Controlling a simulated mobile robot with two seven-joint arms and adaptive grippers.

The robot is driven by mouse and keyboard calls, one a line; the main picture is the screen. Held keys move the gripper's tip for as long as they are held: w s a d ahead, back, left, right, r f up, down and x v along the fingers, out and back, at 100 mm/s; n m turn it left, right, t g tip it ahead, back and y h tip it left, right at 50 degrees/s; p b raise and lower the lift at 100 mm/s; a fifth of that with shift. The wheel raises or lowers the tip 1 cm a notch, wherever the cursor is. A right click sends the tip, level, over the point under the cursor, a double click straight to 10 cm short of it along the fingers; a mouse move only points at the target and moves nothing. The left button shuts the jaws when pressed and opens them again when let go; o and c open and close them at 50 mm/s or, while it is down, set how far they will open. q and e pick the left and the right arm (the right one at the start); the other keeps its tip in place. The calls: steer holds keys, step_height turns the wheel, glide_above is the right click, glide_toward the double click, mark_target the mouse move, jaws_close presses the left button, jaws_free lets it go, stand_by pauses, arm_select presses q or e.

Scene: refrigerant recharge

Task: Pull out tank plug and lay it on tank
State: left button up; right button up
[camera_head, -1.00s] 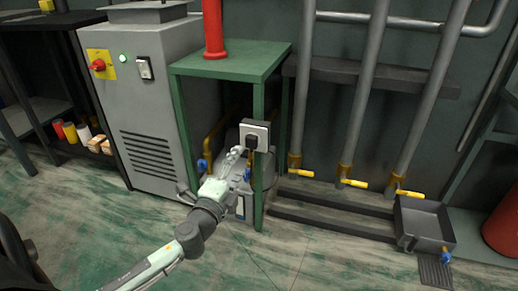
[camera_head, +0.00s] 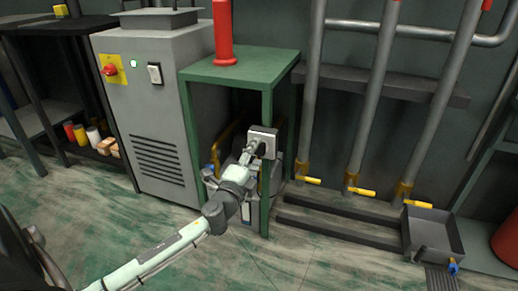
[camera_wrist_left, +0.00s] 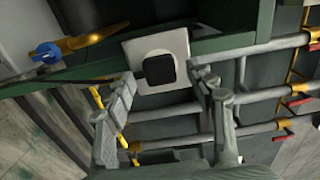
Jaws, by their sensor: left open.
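The black plug (camera_wrist_left: 158,69) sits in a pale socket plate (camera_wrist_left: 178,43), which also shows on the front post of the green stand in the head view (camera_head: 268,138). My left gripper (camera_wrist_left: 165,79) is open, its fingers on either side of the plug; I cannot tell whether they touch it. In the head view the left gripper (camera_head: 254,151) reaches up to the socket and covers most of the plug. A dark cable runs left from the plug in the wrist view. The grey tank (camera_head: 229,182) stands under the stand, partly hidden by my arm. My right gripper is not visible.
The green stand (camera_head: 240,67) carries a red cylinder (camera_head: 223,35). A grey cabinet (camera_head: 153,110) is to its left. Pipes with yellow-handled valves (camera_head: 361,191) and a grey tray (camera_head: 432,232) are to the right. The floor in front is clear.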

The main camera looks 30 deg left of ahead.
arm_select(q)
steer(key=shift+x, duration=0.8)
stand_by(0.6)
jaws_close()
steer(key=shift+s, duration=0.15)
steer(key=shift+v, duration=2.85)
